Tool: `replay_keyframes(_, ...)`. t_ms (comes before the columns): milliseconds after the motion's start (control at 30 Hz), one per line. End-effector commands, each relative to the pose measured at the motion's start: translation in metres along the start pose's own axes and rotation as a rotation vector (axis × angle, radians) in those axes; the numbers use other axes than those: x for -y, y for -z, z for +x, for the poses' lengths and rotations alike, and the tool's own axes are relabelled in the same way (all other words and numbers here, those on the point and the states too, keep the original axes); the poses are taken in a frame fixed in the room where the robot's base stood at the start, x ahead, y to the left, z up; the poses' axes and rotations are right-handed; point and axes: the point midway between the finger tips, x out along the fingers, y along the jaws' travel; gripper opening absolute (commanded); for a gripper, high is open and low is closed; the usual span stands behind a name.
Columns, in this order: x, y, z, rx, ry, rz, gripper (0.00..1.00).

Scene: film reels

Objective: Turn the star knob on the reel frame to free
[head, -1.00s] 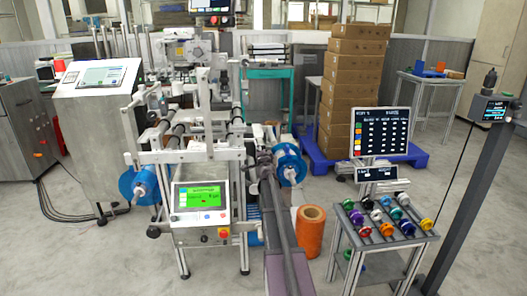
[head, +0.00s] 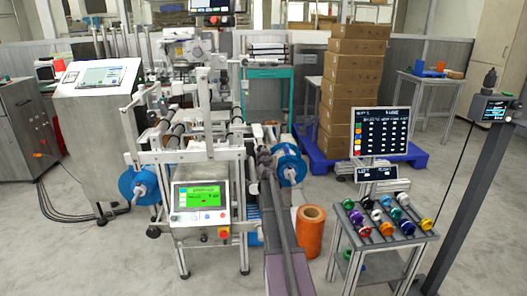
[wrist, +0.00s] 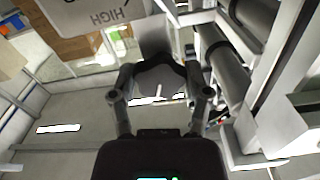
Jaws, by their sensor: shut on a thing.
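In the wrist view, my gripper (wrist: 160,92) has one finger on each side of a dark grey lobed knob (wrist: 160,77), the star knob, and is shut on it. The knob's near face shows between the fingers; its far side and any pointer on it are hidden. In the head view, my gripper (head: 265,155) is at the right side of the reel frame (head: 196,155), beside the blue reel (head: 289,169). The knob cannot be made out there behind my arm.
In the head view, an orange roll (head: 310,232) stands on the floor, and a small table (head: 395,243) with coloured knobs is further right.

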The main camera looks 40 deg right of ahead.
Motion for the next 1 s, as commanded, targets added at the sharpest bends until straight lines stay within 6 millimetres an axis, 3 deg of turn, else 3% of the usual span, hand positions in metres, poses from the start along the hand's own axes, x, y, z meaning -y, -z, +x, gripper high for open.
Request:
replay_keyframes(433, -0.0039, 0.0, -0.0027, 0.0, -0.008, -0.286, 0.14)
replay_keyframes(1000, -0.0042, 0.0002, -0.0022, 0.0, -0.008, -0.329, 0.14)
